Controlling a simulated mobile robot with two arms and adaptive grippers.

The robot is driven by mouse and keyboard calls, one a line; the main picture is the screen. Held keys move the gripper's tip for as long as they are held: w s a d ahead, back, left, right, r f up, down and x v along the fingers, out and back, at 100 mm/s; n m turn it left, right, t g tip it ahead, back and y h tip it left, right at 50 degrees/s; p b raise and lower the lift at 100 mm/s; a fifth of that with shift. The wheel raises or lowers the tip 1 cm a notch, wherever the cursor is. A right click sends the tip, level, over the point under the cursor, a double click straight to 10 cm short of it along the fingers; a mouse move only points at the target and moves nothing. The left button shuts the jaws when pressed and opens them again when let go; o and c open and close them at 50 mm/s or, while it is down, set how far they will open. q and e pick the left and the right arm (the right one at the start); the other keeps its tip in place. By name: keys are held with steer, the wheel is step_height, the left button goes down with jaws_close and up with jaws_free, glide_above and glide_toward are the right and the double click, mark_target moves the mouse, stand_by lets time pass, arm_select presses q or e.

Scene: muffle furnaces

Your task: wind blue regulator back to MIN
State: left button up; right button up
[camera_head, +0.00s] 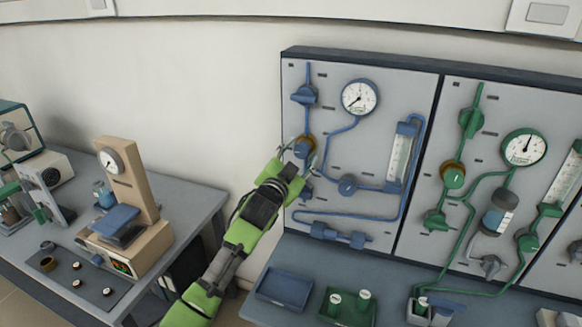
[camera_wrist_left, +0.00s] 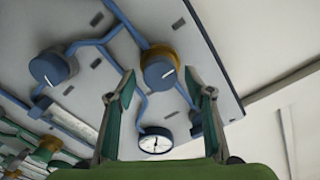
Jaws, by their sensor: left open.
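The blue regulator (camera_head: 304,146) is a round blue knob with a brass collar, on the blue-piped left panel (camera_head: 400,88). In the left wrist view the regulator (camera_wrist_left: 159,72) faces me with a white pointer line on its face. My left gripper (camera_head: 298,156) is open in front of it. In the left wrist view the fingertips (camera_wrist_left: 160,82) stand to either side of the knob; I cannot tell whether they touch it. The blue line's round gauge (camera_head: 360,97) is up and right of the regulator; it also shows in the wrist view (camera_wrist_left: 155,141). No MIN lettering is readable.
Another blue knob (camera_head: 348,185) and a blue valve (camera_head: 304,95) are close to the regulator. The green-piped panel (camera_head: 455,110) adjoins on the right. Blue (camera_head: 283,301) and green (camera_head: 338,318) trays lie on the bench below. A side table (camera_head: 185,205) stands at left.

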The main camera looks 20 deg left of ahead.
arm_select(q)
steer(key=s, duration=1)
steer(key=shift+s+a, duration=0.25)
